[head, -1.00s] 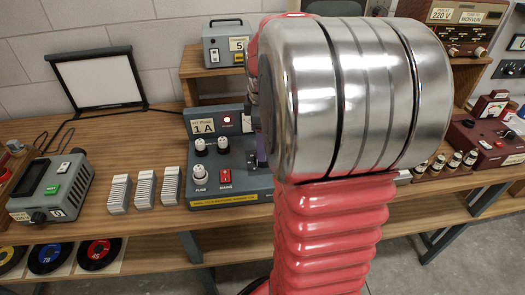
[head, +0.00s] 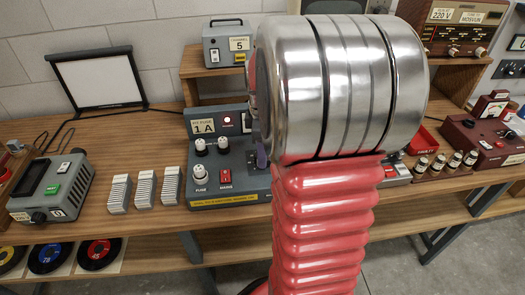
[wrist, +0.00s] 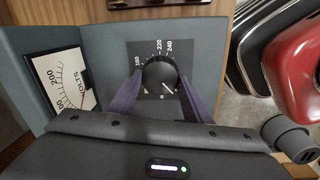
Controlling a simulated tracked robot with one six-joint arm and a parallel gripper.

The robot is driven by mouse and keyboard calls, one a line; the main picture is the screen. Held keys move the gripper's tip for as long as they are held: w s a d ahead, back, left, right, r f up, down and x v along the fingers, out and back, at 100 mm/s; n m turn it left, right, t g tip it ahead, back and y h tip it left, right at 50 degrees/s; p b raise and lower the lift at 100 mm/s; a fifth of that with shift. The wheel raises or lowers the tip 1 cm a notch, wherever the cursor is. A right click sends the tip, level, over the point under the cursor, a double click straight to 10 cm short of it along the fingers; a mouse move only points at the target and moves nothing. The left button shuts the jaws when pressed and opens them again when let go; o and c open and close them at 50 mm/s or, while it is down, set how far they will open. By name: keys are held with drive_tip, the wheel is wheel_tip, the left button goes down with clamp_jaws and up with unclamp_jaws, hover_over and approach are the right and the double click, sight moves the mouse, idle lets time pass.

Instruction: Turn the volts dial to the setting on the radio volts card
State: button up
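The volts dial (wrist: 160,76) is a round black knob on a grey-blue panel in the wrist view. Numbers including 160, 220 and 240 curve around it; a white mark shows on its lower right. My gripper (wrist: 161,78) has its two purple fingers spread on either side of the knob; whether they touch it is not clear. In the head view my arm hides the dial and most of the gripper. The radio volts card (head: 441,14) reads 220 V and stands on the wooden radio (head: 465,35) at the top right.
A meter marked VOLTS (wrist: 70,85) is left of the dial. The grey fuse unit (head: 228,185) has a red mains switch (head: 225,176) and a lit red lamp. Grey ribbed blocks (head: 145,188) stand left of it.

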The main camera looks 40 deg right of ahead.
drive_tip(key=c, duration=0.5)
drive_tip(key=shift+o, duration=0.2)
